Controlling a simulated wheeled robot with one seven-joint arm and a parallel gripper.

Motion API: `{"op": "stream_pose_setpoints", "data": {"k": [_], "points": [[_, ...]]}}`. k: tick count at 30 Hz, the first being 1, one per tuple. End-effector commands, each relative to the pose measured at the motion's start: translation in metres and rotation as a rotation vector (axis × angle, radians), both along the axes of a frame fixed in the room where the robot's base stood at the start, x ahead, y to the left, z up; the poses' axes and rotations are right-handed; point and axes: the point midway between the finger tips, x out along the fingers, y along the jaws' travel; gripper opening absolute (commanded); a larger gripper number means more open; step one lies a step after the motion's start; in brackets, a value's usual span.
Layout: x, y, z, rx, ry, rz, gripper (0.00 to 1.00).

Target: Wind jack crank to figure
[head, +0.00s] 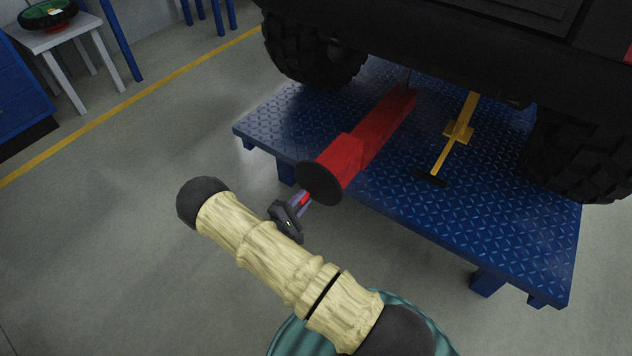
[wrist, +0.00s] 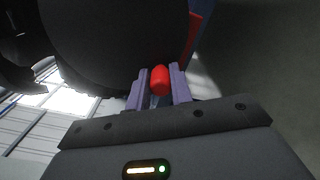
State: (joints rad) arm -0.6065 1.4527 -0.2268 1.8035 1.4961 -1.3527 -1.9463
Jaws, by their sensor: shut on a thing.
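The red jack (head: 362,137) lies on the blue ramp platform under the vehicle. A black round disc (head: 319,183) closes its near end; it fills much of the wrist view (wrist: 115,38). A small red crank knob (wrist: 160,80) stands out in front of the disc. My gripper (head: 303,200) is at the disc's lower left edge, and its purple fingers (wrist: 159,88) are shut on the knob, one on each side. The rest of the crank is hidden. I can make out no figure or scale in either view.
A yellow stand (head: 458,132) is right of the jack. Big black tyres (head: 312,50) flank it. A white stool (head: 62,34) stands far left.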

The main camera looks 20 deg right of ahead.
Motion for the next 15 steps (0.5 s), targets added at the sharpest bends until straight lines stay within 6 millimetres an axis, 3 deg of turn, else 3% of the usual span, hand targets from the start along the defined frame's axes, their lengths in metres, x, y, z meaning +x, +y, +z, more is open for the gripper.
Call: {"op": "stream_pose_setpoints", "data": {"k": [15], "points": [[-0.008, -0.0077, -0.0017, -0.083, 0.113, -0.004, 0.0]]}}
